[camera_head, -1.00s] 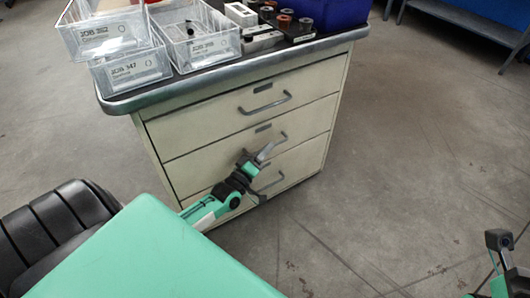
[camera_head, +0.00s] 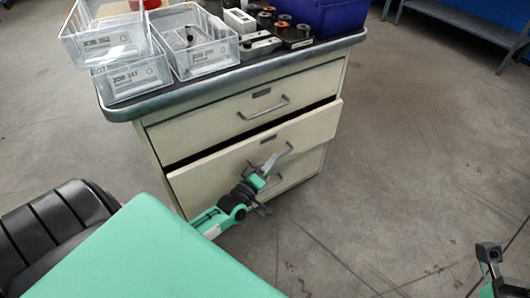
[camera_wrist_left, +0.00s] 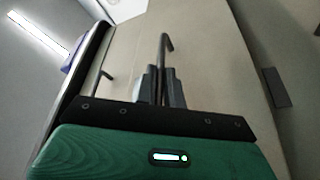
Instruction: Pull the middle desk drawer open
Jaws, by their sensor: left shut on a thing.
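The middle drawer (camera_head: 215,180) of the cream desk stands partly open, with a dark gap above its front. My left gripper (camera_head: 276,164) is at the middle drawer's bar handle (camera_head: 285,152), shut on it. In the left wrist view, the fingers (camera_wrist_left: 161,84) close around the handle (camera_wrist_left: 166,43), whose bent end sticks out past them. The top drawer (camera_head: 225,118) above is shut. The bottom drawer is partly hidden by my left arm. My right gripper (camera_head: 489,253) is at the lower right edge, far from the desk; its jaw state is unclear.
Clear bins (camera_head: 120,80) stand on the desktop's left, with small parts and a blue bin (camera_head: 335,14) to the right. A black padded seat (camera_head: 45,235) is at the lower left. The floor (camera_head: 410,150) right of the desk is clear.

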